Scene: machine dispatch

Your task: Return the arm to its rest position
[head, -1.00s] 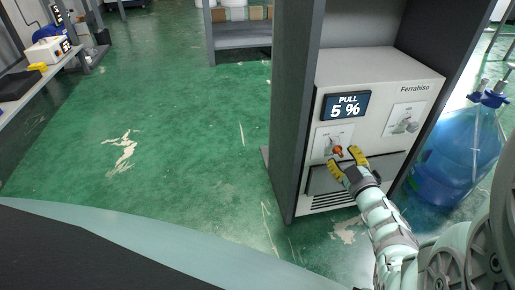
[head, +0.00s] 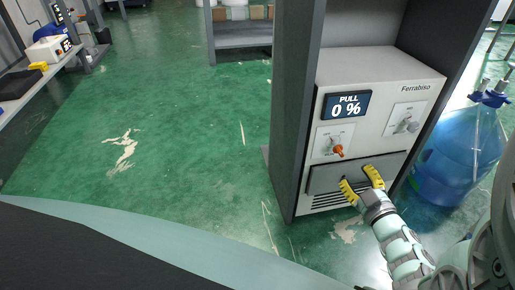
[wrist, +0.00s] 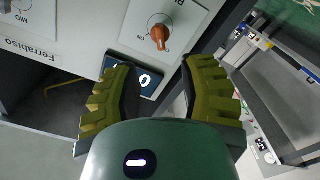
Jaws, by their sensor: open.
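My gripper (head: 361,185) is open and empty, its two yellow-padded fingers apart in front of the lower panel of the white Ferrabiso machine (head: 388,78). In the wrist view my gripper (wrist: 160,95) shows both fingers spread with nothing between them. The machine's orange knob (head: 338,151) sits above and left of the fingers, apart from them; it also shows in the wrist view (wrist: 159,35).
The machine stands in a dark grey frame (head: 293,110). A blue water bottle (head: 459,150) stands on the floor to its right. A workbench (head: 40,82) is at the far left and a shelf (head: 240,38) at the back. The green floor (head: 180,130) between is clear.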

